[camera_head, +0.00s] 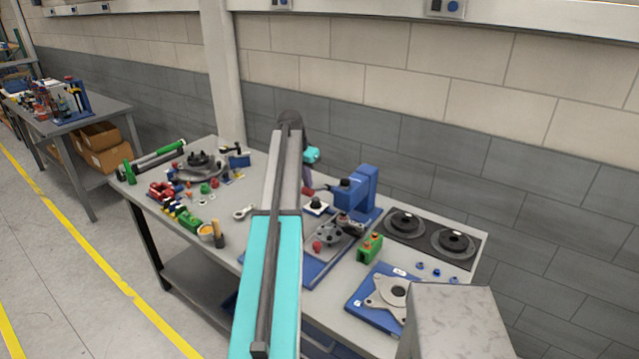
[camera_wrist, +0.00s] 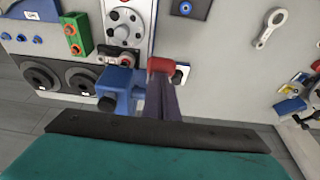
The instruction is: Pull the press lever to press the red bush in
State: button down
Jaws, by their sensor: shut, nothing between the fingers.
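The blue press (camera_head: 362,190) stands on the bench right of my arm, and it also shows in the wrist view (camera_wrist: 122,88). A red grip (camera_head: 307,191), which looks like the end of the press lever, is just left of the press. In the wrist view the red grip (camera_wrist: 161,65) lies at the tips of my gripper (camera_wrist: 162,80). My gripper is shut with nothing held; I cannot tell whether it touches the grip. A small red part (camera_head: 317,246), possibly the bush, is at the round grey part (camera_head: 331,234) in front of the press.
A green block (camera_head: 370,247) and a dark tray with two black discs (camera_head: 405,222) are right of the press. A blue plate with a light flange (camera_head: 390,291) is nearer the front. A ring spanner (camera_head: 243,212) and several loose parts lie to the left.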

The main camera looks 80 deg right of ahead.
jog(key=shift+s+d+r+p, duration=0.1)
jog(key=shift+r+p, duration=0.1)
jog(key=shift+r, duration=0.7)
jog(key=shift+s+d+r+p, duration=0.1)
jog(key=shift+d+r+p, duration=0.1)
jog(key=shift+r, duration=0.65)
jog(key=shift+d+r+p, duration=0.1)
jog(key=shift+r+p, duration=0.1)
jog(key=shift+r, duration=0.7)
